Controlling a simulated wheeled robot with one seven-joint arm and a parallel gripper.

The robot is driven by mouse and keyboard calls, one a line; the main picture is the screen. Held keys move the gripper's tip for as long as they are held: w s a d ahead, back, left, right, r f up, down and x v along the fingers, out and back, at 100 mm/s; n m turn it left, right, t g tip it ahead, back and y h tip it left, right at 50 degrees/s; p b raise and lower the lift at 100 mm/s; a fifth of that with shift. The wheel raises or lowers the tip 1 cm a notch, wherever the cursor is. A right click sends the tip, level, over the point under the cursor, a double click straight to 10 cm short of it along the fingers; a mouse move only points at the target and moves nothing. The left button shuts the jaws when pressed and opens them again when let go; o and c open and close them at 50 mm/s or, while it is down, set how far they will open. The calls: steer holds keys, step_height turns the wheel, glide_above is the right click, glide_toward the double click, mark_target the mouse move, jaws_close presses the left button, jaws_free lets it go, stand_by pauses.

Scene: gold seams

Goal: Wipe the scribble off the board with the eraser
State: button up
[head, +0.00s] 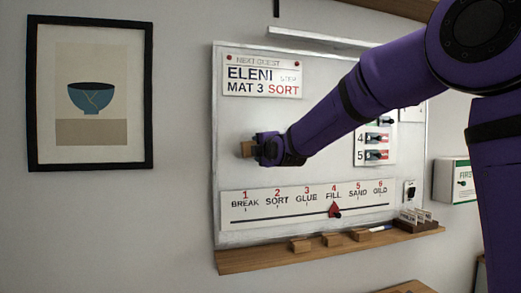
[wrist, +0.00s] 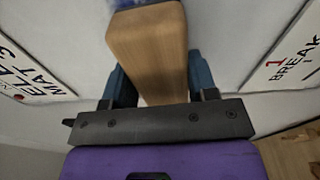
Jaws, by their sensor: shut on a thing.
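The white board (head: 232,172) hangs on the wall in the head view. My gripper (head: 258,149) is at the board's left part, between the guest sign and the step strip. It is shut on the wooden eraser (head: 247,149). In the wrist view the eraser (wrist: 147,45) stands out between the two dark blue fingers, its far end toward the board. A bluish patch (wrist: 126,4) shows at the top edge, by the eraser's far end; I cannot tell if it is felt or scribble. No scribble shows clearly in the head view, and my gripper hides part of the board.
A wooden ledge (head: 285,260) under the board holds several wooden blocks (head: 300,244), a pen (head: 380,228) and a card holder (head: 418,219). The guest sign (head: 262,76), the step strip (head: 300,206) and number cards (head: 374,145) surround the bare area. A framed picture (head: 144,120) hangs left.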

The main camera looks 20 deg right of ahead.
steer(key=shift+w, duration=1)
stand_by(0.4)
steer(key=shift+s+d, duration=0.15)
steer(key=shift+d, duration=10.2)
steer(key=a+r, duration=0.2)
steer(key=a, duration=1.2)
steer(key=shift+w, duration=0.25)
